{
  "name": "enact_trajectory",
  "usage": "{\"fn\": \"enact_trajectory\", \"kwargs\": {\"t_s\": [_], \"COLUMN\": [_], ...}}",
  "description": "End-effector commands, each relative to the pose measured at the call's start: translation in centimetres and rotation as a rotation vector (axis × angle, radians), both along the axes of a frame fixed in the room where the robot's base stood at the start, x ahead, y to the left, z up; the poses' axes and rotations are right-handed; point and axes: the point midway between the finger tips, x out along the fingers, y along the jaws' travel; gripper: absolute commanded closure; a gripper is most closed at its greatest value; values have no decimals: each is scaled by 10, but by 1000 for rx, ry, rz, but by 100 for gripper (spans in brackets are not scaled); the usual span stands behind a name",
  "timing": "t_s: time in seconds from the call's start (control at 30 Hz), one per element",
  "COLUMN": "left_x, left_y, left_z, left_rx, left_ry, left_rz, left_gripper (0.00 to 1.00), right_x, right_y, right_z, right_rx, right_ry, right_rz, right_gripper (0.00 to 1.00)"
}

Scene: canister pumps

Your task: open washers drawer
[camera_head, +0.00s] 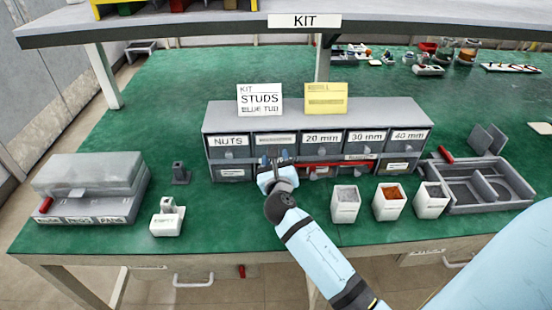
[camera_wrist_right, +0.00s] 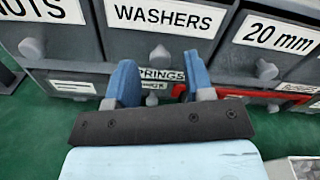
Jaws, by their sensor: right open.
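The washers drawer (camera_wrist_right: 165,18) is in the upper row of the grey drawer cabinet, between the nuts drawer and the 20 mm drawer. Its front looks level with its neighbours, so it appears closed. Its round grey knob (camera_wrist_right: 160,54) shows just beyond my fingertips in the right wrist view. Nothing is between the fingers. My left gripper is not in view.
A springs drawer (camera_wrist_right: 163,76) lies below, partly hidden by my fingers. Red strips run along the lower row to the right. Small white bins (camera_head: 345,204) stand at the front right. Two signs (camera_head: 260,99) stand on the cabinet top.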

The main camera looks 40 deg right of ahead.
Motion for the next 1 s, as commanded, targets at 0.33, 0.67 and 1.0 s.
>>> {"fn": "enact_trajectory", "kwargs": {"t_s": [0.33, 0.67, 1.0], "left_x": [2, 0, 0], "left_y": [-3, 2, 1], "left_z": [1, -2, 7], "left_rx": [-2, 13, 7], "left_ry": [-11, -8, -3], "left_rz": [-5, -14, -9], "left_gripper": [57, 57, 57], "right_x": [17, 17, 0], "right_y": [-10, -10, 0], "right_z": [0, 0, 1], "right_rx": [2, 2, 0], "right_ry": [1, 1, 6], "right_rz": [1, 1, 2], "right_gripper": [52, 89, 100]}}
